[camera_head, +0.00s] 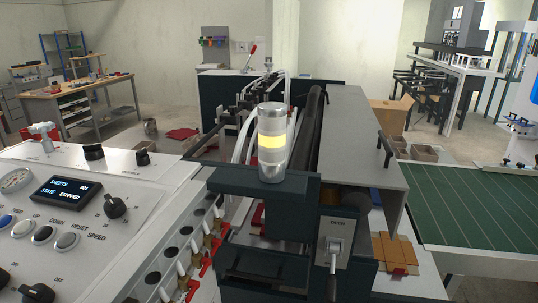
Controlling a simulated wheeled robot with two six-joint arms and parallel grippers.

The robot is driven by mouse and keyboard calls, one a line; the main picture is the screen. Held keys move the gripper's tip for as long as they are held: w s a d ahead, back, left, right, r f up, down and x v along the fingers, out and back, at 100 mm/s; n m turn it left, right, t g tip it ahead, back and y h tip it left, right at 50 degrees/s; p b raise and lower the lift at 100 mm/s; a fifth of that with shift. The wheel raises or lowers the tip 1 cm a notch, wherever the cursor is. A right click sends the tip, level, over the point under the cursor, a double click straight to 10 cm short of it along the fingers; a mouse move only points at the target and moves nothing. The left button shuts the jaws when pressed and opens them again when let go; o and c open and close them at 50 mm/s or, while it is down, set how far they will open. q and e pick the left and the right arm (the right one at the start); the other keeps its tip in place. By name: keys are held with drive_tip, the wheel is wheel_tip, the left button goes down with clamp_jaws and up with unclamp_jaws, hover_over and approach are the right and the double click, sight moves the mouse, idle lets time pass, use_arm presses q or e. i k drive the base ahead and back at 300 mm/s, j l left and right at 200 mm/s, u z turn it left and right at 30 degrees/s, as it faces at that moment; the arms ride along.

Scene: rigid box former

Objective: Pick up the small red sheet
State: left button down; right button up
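Several red pieces show, and I cannot tell for sure which is the small red sheet. A flat dark red piece (182,134) lies on the floor behind the control panel, left of the machine. A small red piece (398,271) sits at the front of the tan blocks at the lower right. Another red piece (258,214) is partly hidden behind the lamp's dark housing. Neither of my grippers is in view.
A white control panel (120,190) with a screen reading "STOPPED" fills the lower left. A green table (470,205) is at right, a wooden workbench (85,90) at back left.

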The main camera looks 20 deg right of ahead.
sight(396, 254)
drive_tip(key=k+l+z, duration=0.15)
drive_tip(key=l+z, duration=0.2)
drive_tip(key=k+l+z, duration=0.1)
drive_tip(key=l+z, duration=0.55)
